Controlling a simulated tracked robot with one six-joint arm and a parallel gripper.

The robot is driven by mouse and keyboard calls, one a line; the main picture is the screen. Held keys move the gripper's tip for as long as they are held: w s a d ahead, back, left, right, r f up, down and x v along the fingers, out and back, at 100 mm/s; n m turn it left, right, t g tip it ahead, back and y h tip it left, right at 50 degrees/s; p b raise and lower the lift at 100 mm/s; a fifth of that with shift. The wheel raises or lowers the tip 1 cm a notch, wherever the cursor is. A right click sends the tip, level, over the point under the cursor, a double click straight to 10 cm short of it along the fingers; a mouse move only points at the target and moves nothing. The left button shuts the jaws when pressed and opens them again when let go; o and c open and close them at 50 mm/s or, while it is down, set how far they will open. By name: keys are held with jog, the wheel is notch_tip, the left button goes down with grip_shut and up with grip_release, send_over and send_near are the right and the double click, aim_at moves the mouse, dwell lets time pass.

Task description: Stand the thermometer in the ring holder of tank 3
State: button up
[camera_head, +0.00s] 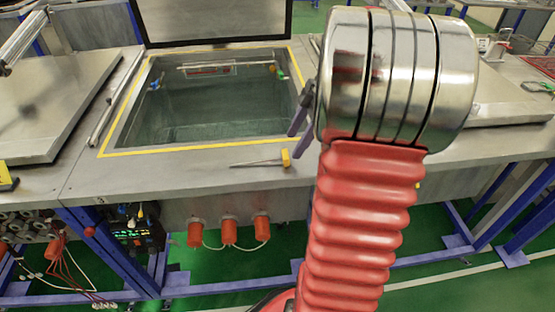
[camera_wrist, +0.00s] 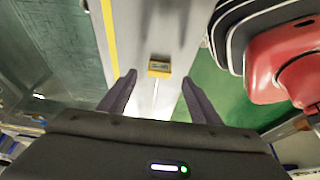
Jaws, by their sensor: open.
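The thermometer (camera_head: 285,158) lies flat on the grey front ledge of the open tank, its yellow head to the right and its thin metal probe pointing left. In the wrist view the yellow head with a small display (camera_wrist: 159,68) shows between my finger tips, with the probe running toward my palm. My gripper (camera_head: 301,108) is open and empty; its dark fingers (camera_wrist: 158,80) are spread apart above the ledge. The open tank (camera_head: 200,150) has a yellow border and holds dark greenish liquid. Small coloured fittings (camera_head: 278,72) sit at its inner right wall; I cannot tell which is the ring holder.
The tank's lid (camera_head: 212,22) stands raised at the back. A closed grey lid (camera_head: 50,100) lies to the left, and another (camera_head: 510,95) to the right, partly behind my arm. Orange caps (camera_head: 229,231) and hoses hang below the ledge. The ledge around the thermometer is clear.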

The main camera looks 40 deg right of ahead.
jog(key=shift+x, duration=2.6)
jog(key=shift+d, duration=0.15)
jog(key=shift+c, duration=0.2)
jog(key=c, duration=1.1)
